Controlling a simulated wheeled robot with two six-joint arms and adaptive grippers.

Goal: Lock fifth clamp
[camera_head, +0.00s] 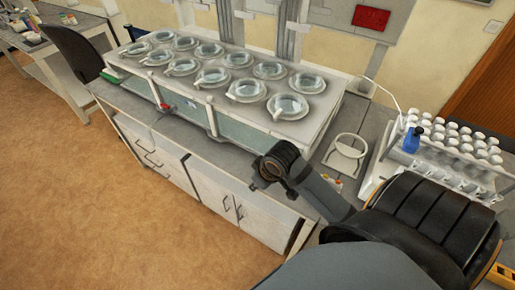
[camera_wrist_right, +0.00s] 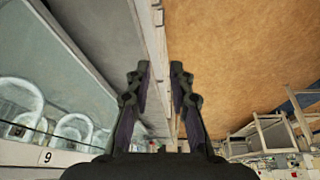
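In the right wrist view, my right gripper (camera_wrist_right: 158,76) is open, with a clear gap between its two dark fingers and nothing between them. In the head view, the dark end of my right arm reaches over the bench's front edge; its fingers cannot be made out. A white rack (camera_head: 375,176) with rows of white-capped pieces stands at the right. Small fittings along its front may be the clamps, but their state cannot be told. In the wrist view, rounded pale shapes sit at left above a label reading 9 (camera_wrist_right: 47,157). Which clamp is fifth cannot be told. My left gripper is out of view.
A long white bath (camera_head: 325,125) with several round glass lids fills the bench's middle. A white ring-shaped holder (camera_head: 345,157) and a blue bottle (camera_head: 412,140) are near the rack. Cabinets (camera_head: 155,150) lie below; the brown floor (camera_head: 60,200) is open.

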